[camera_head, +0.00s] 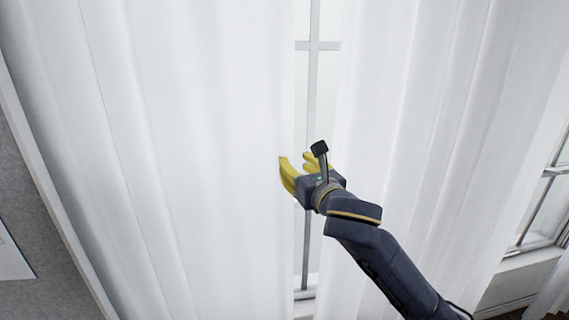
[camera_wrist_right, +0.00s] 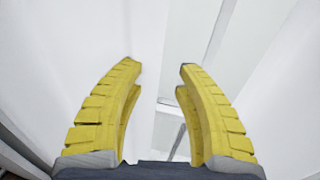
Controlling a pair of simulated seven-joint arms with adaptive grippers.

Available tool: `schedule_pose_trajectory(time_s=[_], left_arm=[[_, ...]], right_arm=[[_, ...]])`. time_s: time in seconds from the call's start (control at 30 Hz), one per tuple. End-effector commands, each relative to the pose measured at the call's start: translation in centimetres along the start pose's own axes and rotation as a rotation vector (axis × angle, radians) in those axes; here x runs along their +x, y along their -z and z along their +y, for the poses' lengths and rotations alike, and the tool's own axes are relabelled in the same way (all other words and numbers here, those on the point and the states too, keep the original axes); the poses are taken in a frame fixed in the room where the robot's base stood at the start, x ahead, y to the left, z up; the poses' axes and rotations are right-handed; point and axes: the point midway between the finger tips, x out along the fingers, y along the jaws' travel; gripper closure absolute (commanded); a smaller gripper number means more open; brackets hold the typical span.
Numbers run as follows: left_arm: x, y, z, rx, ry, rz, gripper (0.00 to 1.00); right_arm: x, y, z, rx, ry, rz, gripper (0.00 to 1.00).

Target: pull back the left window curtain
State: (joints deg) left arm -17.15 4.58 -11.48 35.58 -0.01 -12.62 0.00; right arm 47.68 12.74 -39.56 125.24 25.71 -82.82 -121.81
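The left window curtain (camera_head: 190,150) is a white pleated cloth that hangs across the left half of the head view. A second white curtain (camera_head: 420,110) hangs to its right. A narrow strip of window (camera_head: 313,80) shows between them. My right gripper (camera_head: 295,163) is at this gap, with its yellow fingers by the inner edge of the left curtain. In the right wrist view the fingers (camera_wrist_right: 160,80) are apart, with no cloth seen gripped between them. The left curtain (camera_wrist_right: 70,50) appears white there. Whether a finger touches the cloth is unclear. My left gripper is not in view.
Another window (camera_head: 545,205) with a sill shows at the right edge. A grey wall (camera_head: 45,220) with a white panel (camera_head: 12,258) is at the lower left. Window bars stand behind the gap.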

Motion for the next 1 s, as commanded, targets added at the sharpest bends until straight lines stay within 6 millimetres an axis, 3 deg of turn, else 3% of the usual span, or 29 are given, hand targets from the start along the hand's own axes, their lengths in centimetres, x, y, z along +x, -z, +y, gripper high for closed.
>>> schedule_pose_trajectory(time_s=[0.53,0.83,1.0], left_arm=[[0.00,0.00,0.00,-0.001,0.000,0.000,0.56],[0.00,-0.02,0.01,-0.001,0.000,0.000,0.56],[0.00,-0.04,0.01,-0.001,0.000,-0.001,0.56]], right_arm=[[0.79,0.00,-0.62,0.000,0.010,0.000,0.63],[0.79,0.00,-0.61,0.000,0.010,0.000,0.98],[0.79,0.01,-0.61,0.000,0.010,0.000,1.00]])
